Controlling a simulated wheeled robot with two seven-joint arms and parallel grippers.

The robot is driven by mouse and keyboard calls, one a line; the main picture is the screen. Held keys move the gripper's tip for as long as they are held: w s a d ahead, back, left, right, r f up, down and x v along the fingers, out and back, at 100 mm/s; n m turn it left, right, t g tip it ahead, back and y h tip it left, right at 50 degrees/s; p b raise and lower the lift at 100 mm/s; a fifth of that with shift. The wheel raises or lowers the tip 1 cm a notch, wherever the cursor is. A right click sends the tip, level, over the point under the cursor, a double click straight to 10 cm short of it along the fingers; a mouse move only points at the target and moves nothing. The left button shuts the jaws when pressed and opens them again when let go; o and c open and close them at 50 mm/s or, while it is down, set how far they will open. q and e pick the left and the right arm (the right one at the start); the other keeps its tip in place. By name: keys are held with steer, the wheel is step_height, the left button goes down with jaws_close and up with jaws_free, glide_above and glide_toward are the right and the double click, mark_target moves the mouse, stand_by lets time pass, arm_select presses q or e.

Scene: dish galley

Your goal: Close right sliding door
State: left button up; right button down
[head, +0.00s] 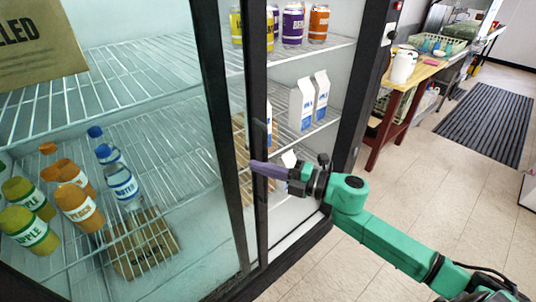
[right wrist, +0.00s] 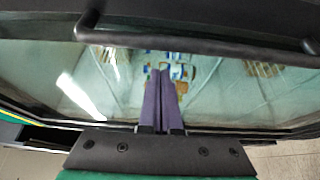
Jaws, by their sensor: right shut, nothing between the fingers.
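The right sliding door (head: 256,70) of the glass-fronted fridge shows as a dark upright frame in the head view. It stands well left of the fridge's right post (head: 352,95), leaving an open gap between them. A dark handle (head: 259,132) is on that frame. In the right wrist view a dark handle bar (right wrist: 190,41) crosses above the glass. My right gripper (head: 252,166) has its purple fingers together and empty, across the door frame just below the handle. The fingers also show in the right wrist view (right wrist: 164,72). I cannot tell whether they touch the door. My left gripper is out of view.
Wire shelves behind the doors hold cans (head: 292,25), milk cartons (head: 302,103), bottles (head: 122,182) and a cardboard box (head: 142,245). A wooden table (head: 414,74) stands right of the fridge. The tiled floor is open around a dark mat (head: 490,117).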

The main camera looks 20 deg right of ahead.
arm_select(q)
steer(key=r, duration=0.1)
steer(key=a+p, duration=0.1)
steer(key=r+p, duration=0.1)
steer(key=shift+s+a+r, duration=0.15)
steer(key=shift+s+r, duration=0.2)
arm_select(e)
steer(key=shift+w+d, duration=0.85)
steer(key=shift+d, duration=0.25)
steer(key=shift+a+r, duration=0.1)
steer(key=shift+a, duration=0.05)
